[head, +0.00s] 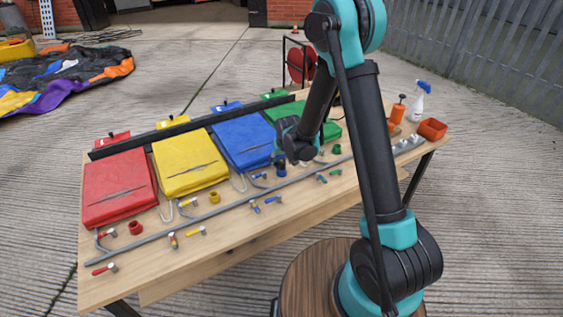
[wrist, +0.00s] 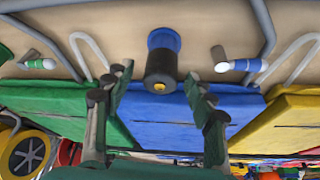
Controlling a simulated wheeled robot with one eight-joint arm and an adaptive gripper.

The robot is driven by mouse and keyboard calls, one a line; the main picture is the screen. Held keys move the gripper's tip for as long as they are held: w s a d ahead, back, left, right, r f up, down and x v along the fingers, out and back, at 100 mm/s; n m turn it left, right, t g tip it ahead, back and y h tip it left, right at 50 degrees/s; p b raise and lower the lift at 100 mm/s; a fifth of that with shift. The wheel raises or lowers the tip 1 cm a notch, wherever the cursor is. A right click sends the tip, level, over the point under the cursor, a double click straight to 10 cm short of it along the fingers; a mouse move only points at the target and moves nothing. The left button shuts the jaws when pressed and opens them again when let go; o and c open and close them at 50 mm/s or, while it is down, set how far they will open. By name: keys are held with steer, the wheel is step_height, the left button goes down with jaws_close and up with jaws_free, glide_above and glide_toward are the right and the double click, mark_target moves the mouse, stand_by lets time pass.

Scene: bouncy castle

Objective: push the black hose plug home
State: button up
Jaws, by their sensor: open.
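The black hose plug (wrist: 160,68) is a short dark cylinder with a yellow centre, at the top middle of the wrist view. It lines up with a blue collar (wrist: 163,39); how deep it sits in the collar I cannot tell. My gripper (wrist: 157,76) is open, its two fingers on either side of the plug with gaps showing. In the head view my gripper (head: 279,155) is low over the table by the blue panel, and the blue collar (head: 281,171) shows just below it. The plug is hard to make out there.
Red (head: 118,187), yellow (head: 190,162), blue (head: 243,140) and green (head: 305,122) panels lie on the wooden table (head: 190,250). A grey pipe (head: 230,207) runs along the front, with several small valves. An orange bin (head: 432,129) and spray bottle (head: 419,105) stand at the right end.

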steer(key=v, duration=1.1)
steer(key=shift+r, duration=0.35)
steer(key=shift+s+d, duration=0.1)
steer(key=s+d+r+m, duration=0.1)
steer(key=s+d+r, duration=0.1)
steer(key=s+d, duration=0.45)
steer(key=s+d+r+m, duration=0.1)
steer(key=s+d+r, duration=0.15)
steer(key=d, duration=0.65)
steer(key=s+d+f+m, duration=0.1)
steer(key=s+d, duration=0.3)
steer(key=s, duration=0.3)
steer(key=s+d+h, duration=0.1)
steer(key=s+d, duration=0.4)
steer(key=s, duration=0.2)
steer(key=shift+f+m, duration=0.4)
